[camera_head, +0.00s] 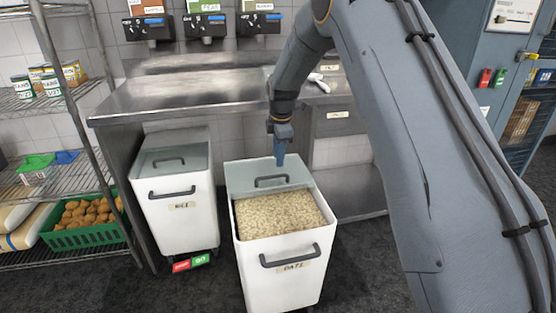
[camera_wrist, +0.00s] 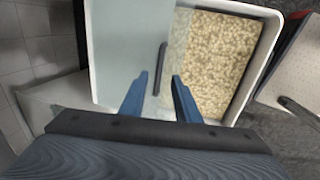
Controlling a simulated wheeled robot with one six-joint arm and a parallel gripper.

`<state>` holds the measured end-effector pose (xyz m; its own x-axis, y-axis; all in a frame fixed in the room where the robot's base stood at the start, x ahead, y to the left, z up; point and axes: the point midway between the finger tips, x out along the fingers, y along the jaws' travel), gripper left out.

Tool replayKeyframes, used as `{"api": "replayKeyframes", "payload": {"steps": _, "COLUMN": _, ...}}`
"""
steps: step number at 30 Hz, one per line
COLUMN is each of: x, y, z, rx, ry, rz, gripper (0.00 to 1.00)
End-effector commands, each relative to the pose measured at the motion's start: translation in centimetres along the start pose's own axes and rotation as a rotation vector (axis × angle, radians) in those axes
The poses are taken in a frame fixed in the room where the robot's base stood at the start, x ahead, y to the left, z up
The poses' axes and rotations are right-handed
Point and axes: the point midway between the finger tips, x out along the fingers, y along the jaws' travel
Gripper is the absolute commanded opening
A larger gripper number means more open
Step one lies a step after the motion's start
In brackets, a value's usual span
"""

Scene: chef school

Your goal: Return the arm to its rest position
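My gripper (camera_head: 280,152) points down from my arm, just above the back part of the oats bin (camera_head: 288,286) in the head view. In the wrist view my gripper (camera_wrist: 160,95) has its two blue fingers apart, with nothing held between them. The bin's clear lid (camera_wrist: 120,40) covers its back part, and its dark handle (camera_wrist: 160,68) shows just beyond the fingertips. Oats (camera_head: 278,213) show in the open front part of the bin. I cannot tell whether the fingers touch the lid or handle.
A steel counter (camera_head: 150,95) stands behind the bins. A white rice bin (camera_head: 175,215) with a closed lid stands to the left. A wire shelf with a green crate (camera_head: 85,236) is at far left. Dark floor lies in front. A red and green sign (camera_head: 190,263) lies below the rice bin.

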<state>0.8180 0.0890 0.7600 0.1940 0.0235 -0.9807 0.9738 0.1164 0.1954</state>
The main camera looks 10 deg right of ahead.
Motion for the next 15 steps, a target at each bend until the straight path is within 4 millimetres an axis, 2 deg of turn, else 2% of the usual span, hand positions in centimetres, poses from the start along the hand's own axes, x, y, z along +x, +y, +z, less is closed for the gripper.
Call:
{"api": "replayKeyframes", "payload": {"steps": 7, "x": -0.1, "y": -0.1, "z": 0.0, "rx": 0.003, "ry": 0.000, "rz": -0.001, "gripper": 0.29}}
{"api": "replayKeyframes", "payload": {"steps": 10, "x": -1.0, "y": -0.9, "z": 0.3, "rx": 0.047, "ry": -0.001, "rz": -0.006, "gripper": 0.29}}
{"api": "replayKeyframes", "payload": {"steps": 13, "x": -3.3, "y": -3.5, "z": 0.9, "rx": 0.169, "ry": -0.003, "rz": -0.019, "gripper": 0.29}}
{"api": "replayKeyframes", "payload": {"steps": 15, "x": -5.6, "y": -6.3, "z": 1.5, "rx": 0.301, "ry": -0.008, "rz": -0.033, "gripper": 0.29}}
